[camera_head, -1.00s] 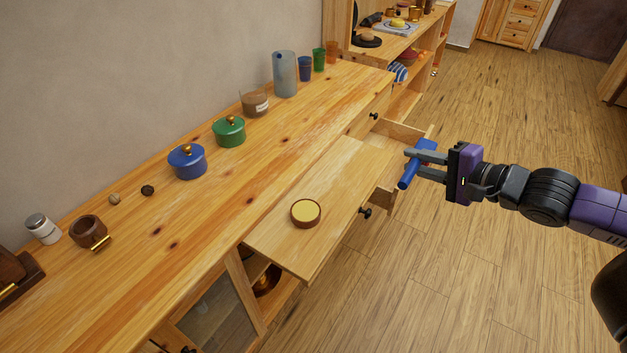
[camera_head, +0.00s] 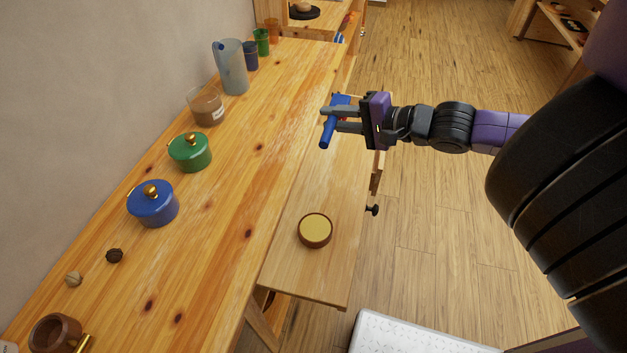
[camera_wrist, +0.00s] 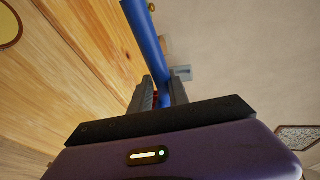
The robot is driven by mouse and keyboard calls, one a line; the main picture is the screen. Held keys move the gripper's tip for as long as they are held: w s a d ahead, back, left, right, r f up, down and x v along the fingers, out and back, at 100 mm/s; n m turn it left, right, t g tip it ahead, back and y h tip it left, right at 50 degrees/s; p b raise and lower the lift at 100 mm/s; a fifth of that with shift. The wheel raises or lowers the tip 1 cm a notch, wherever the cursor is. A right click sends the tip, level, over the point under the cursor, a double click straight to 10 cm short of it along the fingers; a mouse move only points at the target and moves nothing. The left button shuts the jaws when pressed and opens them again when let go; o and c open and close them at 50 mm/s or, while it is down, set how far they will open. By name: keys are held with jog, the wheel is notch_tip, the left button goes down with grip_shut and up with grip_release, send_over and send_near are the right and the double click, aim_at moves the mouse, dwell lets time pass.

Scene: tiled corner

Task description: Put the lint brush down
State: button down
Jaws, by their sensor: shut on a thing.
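The lint brush is blue, with a long handle (camera_head: 327,133). My gripper (camera_head: 341,120) is shut on it and holds it above the pulled-out wooden board, near the counter's front edge. In the wrist view the blue handle (camera_wrist: 146,40) runs up out of the frame from between the two grey fingers (camera_wrist: 160,92). The brush head is partly hidden by the fingers. Whether the brush touches anything below it, I cannot tell.
A round yellow-topped dish (camera_head: 315,230) sits on the board (camera_head: 305,276); the board is bare around it. On the counter (camera_head: 215,210) stand a blue pot (camera_head: 153,206), a green pot (camera_head: 190,153), a glass jar (camera_head: 207,108), a pitcher (camera_head: 231,68) and several cups.

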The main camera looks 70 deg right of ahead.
notch_tip(320, 180, down, 19)
jog(key=shift+r+b, duration=0.1)
jog(key=shift+b, duration=0.5)
jog(key=c, duration=1.6)
grip_release()
jog(key=shift+o, duration=0.3)
jog(key=v, duration=1.2)
jog(key=s+a+n+y, duration=0.2)
jog(key=a+n, duration=0.8)
jog(key=a, duration=0.8)
jog(key=w+a+r+n, duration=0.1)
jog(key=a+r+n, duration=0.2)
jog(key=a+n, duration=0.2)
jog(key=w+a+r+n, duration=0.1)
jog(key=a+r+n, duration=0.3)
jog(key=a, duration=0.6)
jog(key=shift+w+a+n+t+y+b, duration=0.2)
jog(key=shift+w+n+t+y+b, duration=0.15)
jog(key=shift+n, duration=0.45)
